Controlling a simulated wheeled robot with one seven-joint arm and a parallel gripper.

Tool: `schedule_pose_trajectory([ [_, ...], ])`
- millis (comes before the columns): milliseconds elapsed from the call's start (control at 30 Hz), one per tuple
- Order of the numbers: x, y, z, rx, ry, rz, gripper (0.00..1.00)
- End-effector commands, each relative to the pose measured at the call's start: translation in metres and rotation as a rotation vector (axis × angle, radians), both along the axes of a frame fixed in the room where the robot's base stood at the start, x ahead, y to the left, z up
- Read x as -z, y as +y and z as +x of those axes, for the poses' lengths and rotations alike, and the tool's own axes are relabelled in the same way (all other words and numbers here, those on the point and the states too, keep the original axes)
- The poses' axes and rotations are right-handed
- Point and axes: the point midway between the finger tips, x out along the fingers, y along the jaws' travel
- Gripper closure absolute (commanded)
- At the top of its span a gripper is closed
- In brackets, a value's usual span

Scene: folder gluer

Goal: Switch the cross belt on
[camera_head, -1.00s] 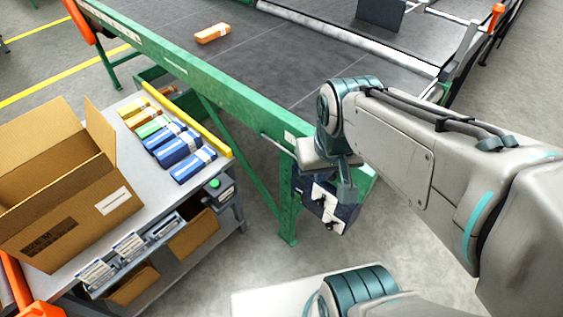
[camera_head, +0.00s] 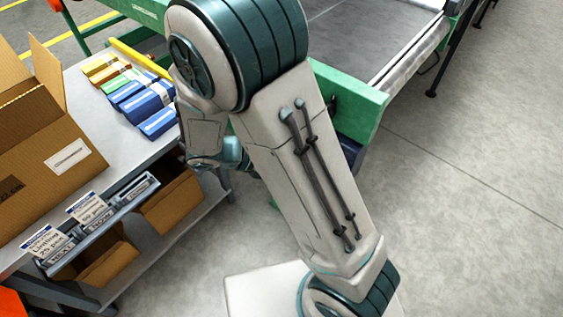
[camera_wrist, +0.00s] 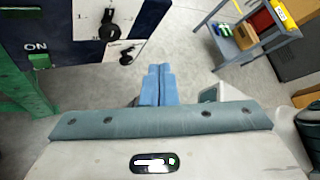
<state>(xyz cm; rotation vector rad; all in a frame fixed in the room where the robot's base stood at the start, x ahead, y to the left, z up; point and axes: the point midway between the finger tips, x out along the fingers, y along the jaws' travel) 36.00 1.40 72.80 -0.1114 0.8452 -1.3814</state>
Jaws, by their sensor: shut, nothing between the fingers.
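The control box of the cross belt is dark blue. In the wrist view its face (camera_wrist: 64,22) fills the upper left, with a white "ON" label above a green part (camera_wrist: 40,61). White plates (camera_wrist: 118,18) on it carry two black rotary switches, one higher (camera_wrist: 108,25) and one lower (camera_wrist: 128,57). I cannot tell the switch positions for sure. My gripper (camera_wrist: 157,70) has its blue fingers shut and empty, below and right of the lower switch, apart from it. In the head view my arm hides most of the box; a dark edge (camera_head: 351,150) shows under the green belt frame (camera_head: 350,100).
A grey bench (camera_head: 90,140) at the left holds an open cardboard box (camera_head: 35,150) and several coloured packs (camera_head: 140,103). Bins with labels sit on its lower shelf. Floor at the right is clear.

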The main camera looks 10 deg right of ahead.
Motion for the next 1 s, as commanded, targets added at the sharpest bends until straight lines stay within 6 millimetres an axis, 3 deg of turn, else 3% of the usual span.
schedule_pose_trajectory([
  [33,0.031,0.008,0.007,-0.101,0.088,-0.075,1.00],
  [200,0.086,0.037,0.032,-0.407,0.365,-0.338,1.00],
  [400,0.139,0.076,0.051,-0.656,0.614,-0.630,1.00],
  [600,0.163,0.100,0.058,-0.764,0.732,-0.793,1.00],
  [1000,0.165,0.103,0.059,-0.779,0.750,-0.818,1.00],
])
